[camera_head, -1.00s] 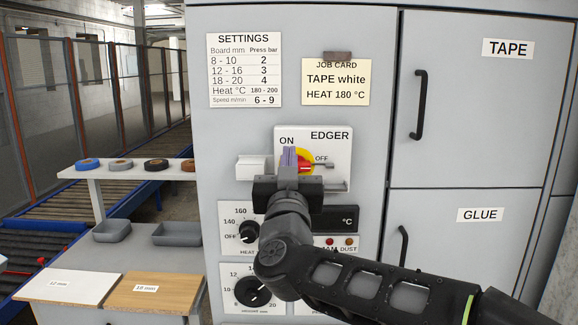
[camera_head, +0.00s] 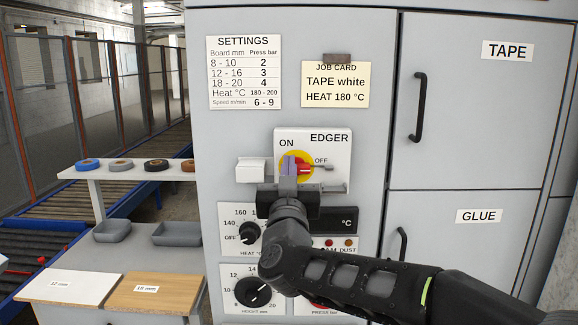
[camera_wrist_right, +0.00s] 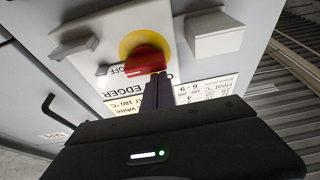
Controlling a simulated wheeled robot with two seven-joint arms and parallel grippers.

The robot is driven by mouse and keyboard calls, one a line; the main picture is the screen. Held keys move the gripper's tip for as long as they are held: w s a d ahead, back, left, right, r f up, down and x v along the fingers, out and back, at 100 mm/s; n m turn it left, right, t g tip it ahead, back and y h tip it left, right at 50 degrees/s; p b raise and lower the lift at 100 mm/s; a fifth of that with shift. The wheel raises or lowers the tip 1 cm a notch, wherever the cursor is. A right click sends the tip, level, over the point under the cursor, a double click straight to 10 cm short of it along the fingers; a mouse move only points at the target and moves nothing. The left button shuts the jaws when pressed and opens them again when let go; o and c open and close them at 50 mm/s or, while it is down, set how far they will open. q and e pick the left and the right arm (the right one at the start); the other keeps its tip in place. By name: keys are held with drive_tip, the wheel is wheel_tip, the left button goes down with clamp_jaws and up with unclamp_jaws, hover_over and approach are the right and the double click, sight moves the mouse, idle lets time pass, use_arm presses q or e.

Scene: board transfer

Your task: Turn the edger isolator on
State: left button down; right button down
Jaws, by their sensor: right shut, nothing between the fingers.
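The edger isolator is a red rotary handle (camera_head: 304,168) on a yellow disc (camera_head: 291,155), on a white plate (camera_head: 333,143) marked EDGER. ON is at the upper left and OFF at the right. The handle points right, toward OFF. In the right wrist view the red handle (camera_wrist_right: 146,62) sits on the yellow disc. My right gripper (camera_head: 290,164) is shut and empty, its fingertips in front of the disc's left part, close to the handle. I cannot tell whether they touch it. The gripper hides the lower part of the plate. My left gripper is not in view.
A white block (camera_head: 250,171) sticks out left of the isolator, and a grey lever (camera_head: 328,168) is at its right. Heat (camera_head: 247,233) and height (camera_head: 253,292) dials are below. A shelf (camera_head: 140,170) with tape rolls stands left. Cabinet handles (camera_head: 419,107) protrude at right.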

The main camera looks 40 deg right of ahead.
drive_tip(key=shift+a+f+n+t+y+p, duration=0.1)
drive_tip(key=shift+n+t+y+p, duration=0.2)
drive_tip(key=shift+n, duration=0.55)
drive_tip(key=shift+a+f+n+t+y+p, duration=0.1)
drive_tip(key=shift+n+y, duration=0.3)
drive_tip(key=shift+n, duration=0.45)
drive_tip(key=f+n+y+p, duration=0.1)
drive_tip(key=n+y, duration=0.1)
drive_tip(key=n, duration=0.4)
drive_tip(key=n+y+p, duration=0.2)
drive_tip(key=n, duration=0.4)
drive_tip(key=f+n+g+y+p, duration=0.1)
drive_tip(key=n+y+p, duration=0.1)
drive_tip(key=n, duration=0.4)
drive_tip(key=shift+d+f+n, duration=0.2)
drive_tip(key=shift+f+n, duration=0.15)
drive_tip(key=shift+n, duration=0.05)
drive_tip(key=shift+s+f, duration=0.1)
drive_tip(key=shift+s, duration=0.05)
drive_tip(key=b+v, duration=0.2)
drive_tip(key=v, duration=0.5)
drive_tip(key=shift+s, duration=0.3)
